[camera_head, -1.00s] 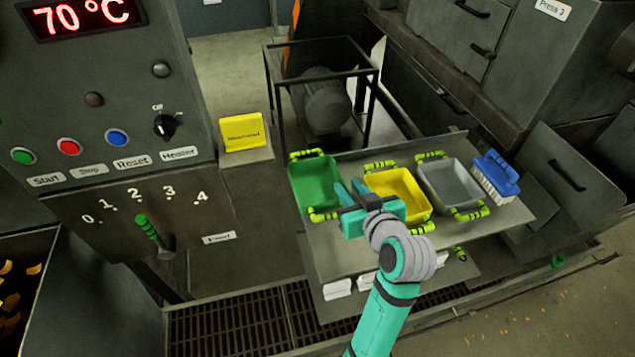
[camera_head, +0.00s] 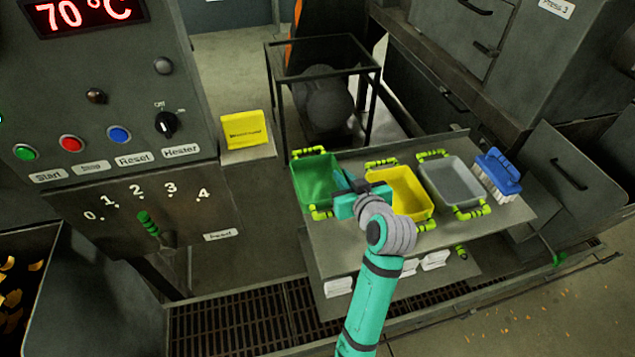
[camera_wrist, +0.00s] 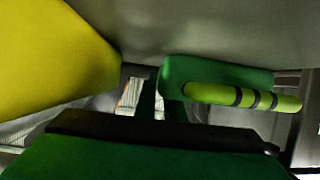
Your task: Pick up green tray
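The green tray (camera_head: 312,178) sits on a metal table at the left end of a row of trays. It has lime handles with black bands at its far and near ends. My gripper (camera_head: 345,182) is over the tray's right side, towards the yellow tray. Its teal fingers look parted, with nothing seen between them. In the wrist view, part of the green tray (camera_wrist: 215,72) and its lime handle (camera_wrist: 240,96) show right of the fingers (camera_wrist: 158,97). I cannot tell whether the fingers touch the tray.
The yellow tray (camera_head: 406,190) stands close on the right, partly behind my wrist. It also fills the left of the wrist view (camera_wrist: 45,60). Further right are a grey tray (camera_head: 450,182) and a blue brush (camera_head: 498,172). A control panel (camera_head: 110,110) rises at the left.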

